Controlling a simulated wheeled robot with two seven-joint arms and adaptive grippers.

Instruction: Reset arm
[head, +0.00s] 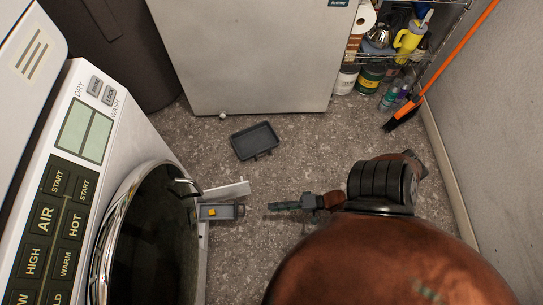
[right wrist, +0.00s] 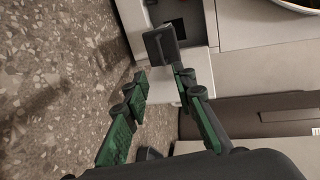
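My right gripper (head: 290,205) hangs above the floor just right of the washer's open compartment in the head view. In the right wrist view its two green-padded fingers (right wrist: 160,84) stand apart with nothing between them. My right arm's brown and black links fill the lower right of the head view. My left gripper is not in view. The stacked washer (head: 140,125) stands at the left, with a round dark glass door and a button panel. A white flap (head: 228,191) and a grey compartment with an orange spot (head: 222,211) stick out from its front.
A dark grey tray (head: 255,141) lies on the speckled floor. A white cabinet (head: 255,65) stands at the back, with a dark bin (head: 110,50) left of it. A shelf with bottles and an orange broom (head: 455,60) stand by the right wall. Floor around the tray is clear.

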